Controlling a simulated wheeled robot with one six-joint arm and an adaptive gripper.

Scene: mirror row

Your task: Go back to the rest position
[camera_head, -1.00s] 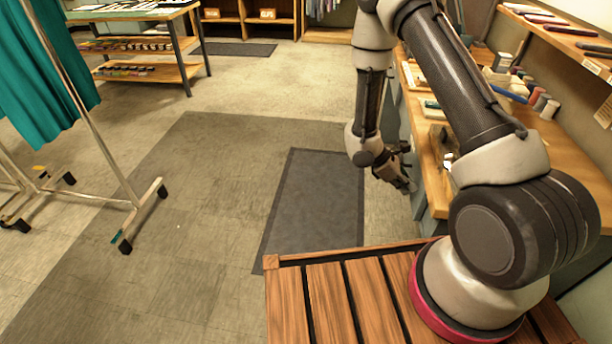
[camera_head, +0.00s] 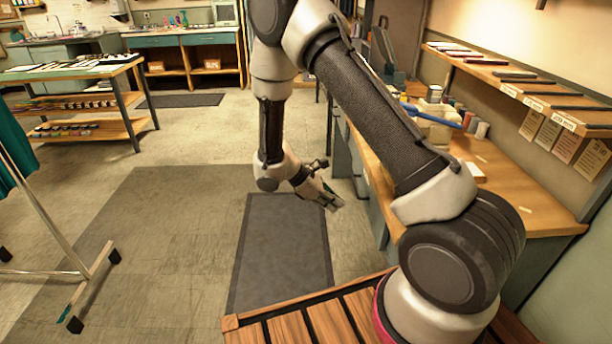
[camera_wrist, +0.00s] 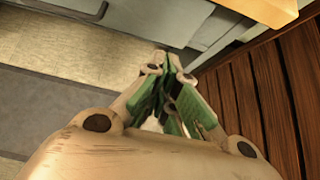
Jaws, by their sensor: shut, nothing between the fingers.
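My gripper (camera_head: 331,200) hangs over the floor beside the workbench in the head view, left of the bench front and above the dark mat's far right corner. In the wrist view my gripper (camera_wrist: 170,62) shows its green-padded fingers drawn together, with nothing between them. The arm reaches up and over from its mount, with the forearm hanging down. The fingers appear apart from the bench and the mat.
The wooden workbench (camera_head: 500,208) with bottles and a shelf (camera_head: 520,85) stands at right. The dark mat (camera_head: 283,250) lies on open floor. A clothes rack (camera_head: 60,235) stands at left, a display table (camera_head: 75,72) farther back.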

